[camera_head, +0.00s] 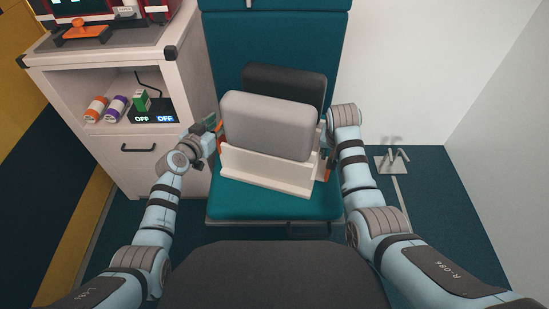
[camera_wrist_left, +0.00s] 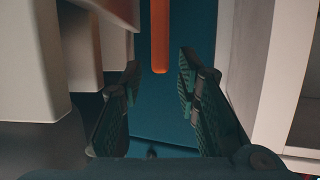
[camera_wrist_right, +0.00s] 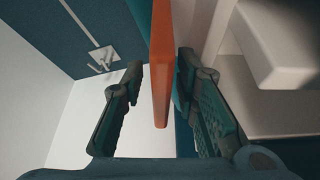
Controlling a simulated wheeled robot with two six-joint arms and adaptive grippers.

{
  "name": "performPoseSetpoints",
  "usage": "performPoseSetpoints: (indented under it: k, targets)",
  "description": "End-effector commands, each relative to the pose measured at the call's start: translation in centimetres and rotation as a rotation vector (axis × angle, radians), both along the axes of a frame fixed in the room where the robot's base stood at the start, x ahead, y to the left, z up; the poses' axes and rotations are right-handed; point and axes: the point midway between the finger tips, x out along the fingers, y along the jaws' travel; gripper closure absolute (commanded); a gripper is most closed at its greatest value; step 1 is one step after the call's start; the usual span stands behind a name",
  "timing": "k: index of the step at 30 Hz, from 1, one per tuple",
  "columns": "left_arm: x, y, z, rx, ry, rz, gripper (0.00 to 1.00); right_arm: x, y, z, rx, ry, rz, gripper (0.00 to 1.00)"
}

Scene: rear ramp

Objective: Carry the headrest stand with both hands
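The headrest stand (camera_head: 265,172) is a cream rack on a teal seat, holding a grey pad (camera_head: 265,125) in front of a black pad (camera_head: 290,80). Orange handles show at its left (camera_head: 220,135) and right (camera_head: 329,172) ends. My left gripper (camera_head: 208,128) is beside the left end; in the left wrist view its fingers are open, with an orange handle (camera_wrist_left: 160,30) ahead between the tips. My right gripper (camera_wrist_right: 160,65) is open, with the orange handle (camera_wrist_right: 161,70) between its fingers, nearer the right finger. In the head view my right fingers are mostly hidden.
A white cabinet (camera_head: 150,165) stands left of the seat (camera_head: 270,205), close to my left arm. Its shelf holds an orange and a purple roll and dark switch boxes. A metal floor bracket (camera_head: 393,160) lies at right. Floor on the right is mostly clear.

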Motion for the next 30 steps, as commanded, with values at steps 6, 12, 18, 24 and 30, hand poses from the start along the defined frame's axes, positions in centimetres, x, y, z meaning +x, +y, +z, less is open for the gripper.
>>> performPoseSetpoints:
  k: [6,12,18,24,30]
  targets:
    - [0.0,0.0,5.4,0.0,-0.001,0.0,0.7,0.1,0.0,5.4,0.002,-0.003,0.0,0.7]
    - [0.1,-0.1,11.5,-0.001,-0.001,-0.001,0.7,0.0,0.0,11.5,0.001,-0.001,-0.001,0.7]
    - [0.1,-0.1,17.3,-0.001,-0.001,-0.001,0.7,0.0,0.0,17.4,0.001,-0.001,-0.001,0.7]
    - [0.0,-0.1,23.3,-0.001,-0.001,-0.001,0.7,0.0,0.0,23.3,0.001,-0.001,-0.001,0.7]
    - [0.1,-0.1,29.0,0.0,0.0,-0.001,0.7,0.0,0.0,29.0,0.001,-0.001,-0.001,0.7]
